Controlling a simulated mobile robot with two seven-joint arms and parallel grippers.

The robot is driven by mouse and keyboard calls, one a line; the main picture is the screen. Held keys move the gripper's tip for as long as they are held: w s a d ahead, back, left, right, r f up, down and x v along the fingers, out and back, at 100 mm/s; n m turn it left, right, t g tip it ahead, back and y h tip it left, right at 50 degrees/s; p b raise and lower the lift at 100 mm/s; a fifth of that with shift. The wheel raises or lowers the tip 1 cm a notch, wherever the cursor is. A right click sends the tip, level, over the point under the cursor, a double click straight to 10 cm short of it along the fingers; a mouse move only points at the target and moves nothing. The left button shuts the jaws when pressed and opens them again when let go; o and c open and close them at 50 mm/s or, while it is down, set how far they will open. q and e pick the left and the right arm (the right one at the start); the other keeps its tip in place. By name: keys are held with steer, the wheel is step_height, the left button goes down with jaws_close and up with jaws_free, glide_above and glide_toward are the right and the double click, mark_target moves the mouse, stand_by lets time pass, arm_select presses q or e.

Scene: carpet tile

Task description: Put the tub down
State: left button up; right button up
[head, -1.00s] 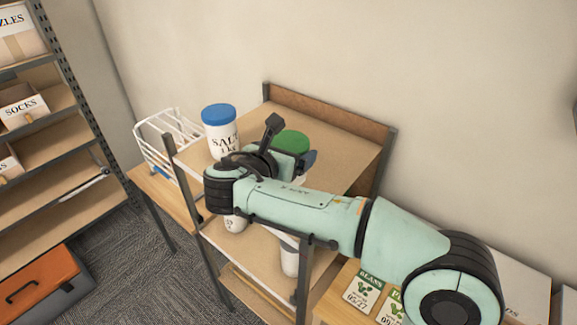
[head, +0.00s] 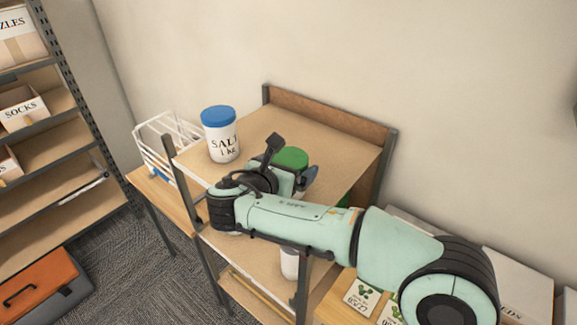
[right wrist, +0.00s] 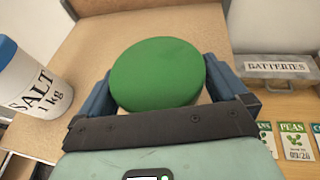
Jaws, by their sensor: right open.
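The tub with a green lid (head: 292,157) is on the top board of the shelf rack (head: 330,137), partly hidden behind my right arm. Its round green lid (right wrist: 157,72) fills the middle of the right wrist view. My right gripper (head: 300,176) is open, with its blue fingers on both sides of the tub. The wrist view hides the tub's base, so its contact with the board cannot be seen directly. My left gripper is not in view.
A white salt tub with a blue lid (head: 220,140) stands on the same board, left of my gripper. A white wire basket (head: 160,143) is beyond the rack's left end. A batteries box (right wrist: 277,67) and seed packets (right wrist: 295,140) are at the right. The board's back is clear.

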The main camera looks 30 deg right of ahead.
steer(key=v, duration=1.2)
steer(key=shift+r, duration=0.1)
